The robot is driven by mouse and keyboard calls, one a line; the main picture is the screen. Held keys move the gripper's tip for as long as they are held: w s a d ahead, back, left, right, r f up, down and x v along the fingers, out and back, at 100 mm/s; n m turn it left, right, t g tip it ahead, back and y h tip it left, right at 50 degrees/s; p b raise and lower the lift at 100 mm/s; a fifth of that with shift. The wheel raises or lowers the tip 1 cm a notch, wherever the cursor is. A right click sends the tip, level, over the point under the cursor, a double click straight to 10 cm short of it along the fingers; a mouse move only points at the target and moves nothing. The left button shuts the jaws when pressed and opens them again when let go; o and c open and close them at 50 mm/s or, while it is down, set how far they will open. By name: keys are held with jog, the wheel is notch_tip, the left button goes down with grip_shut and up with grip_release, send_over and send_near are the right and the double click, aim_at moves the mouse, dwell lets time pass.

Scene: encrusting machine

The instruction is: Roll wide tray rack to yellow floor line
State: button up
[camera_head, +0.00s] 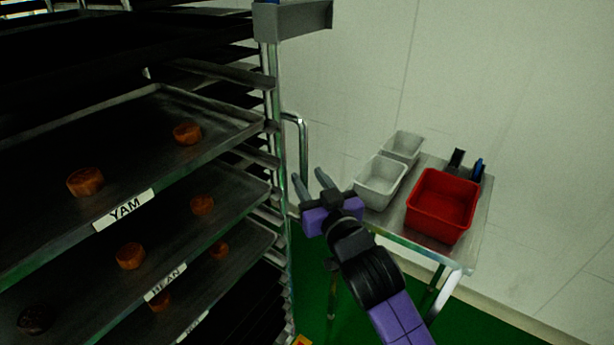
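The wide tray rack (276,180) fills the left of the head view, with its metal side frame facing my gripper. It holds several dark trays with round brown pastries, and one tray (220,147) has a "YAM" label. A bent metal handle (303,150) stands out from the rack's right side. My gripper (310,180) is open and empty, its two fingers apart just below and beside the handle. I cannot tell whether a finger touches it. The yellow floor line is not clearly seen; a small yellow and red patch (302,340) shows at the bottom edge.
A metal side table (400,228) stands at the right against the pale wall. It bears a red bin (441,205), two grey tubs (380,182) and dark and blue handled items (478,168). Green floor (480,310) shows below. The gap between rack and table is narrow.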

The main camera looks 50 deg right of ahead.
jog(key=b+v, duration=0.1)
jog(key=v, duration=0.4)
jog(key=shift+s, duration=0.25)
dwell(0.3)
jog(key=s+a+f+n+t+y, duration=0.2)
jog(key=s+a+n+y, duration=0.15)
jog(key=a, duration=0.35)
jog(key=s+a+f+n+t+y, duration=0.1)
jog(key=s+a+f+n+y, duration=0.2)
jog(key=a, duration=0.4)
jog(key=s+a+f+g+y, duration=0.1)
jog(key=s+a+f, duration=0.2)
jog(key=s, duration=0.5)
jog(key=s+a+f+g+y, duration=0.2)
jog(key=s+a+f, duration=0.2)
jog(key=s, duration=0.4)
jog(key=shift+s+a+f, duration=0.15)
jog(key=shift+s, duration=0.1)
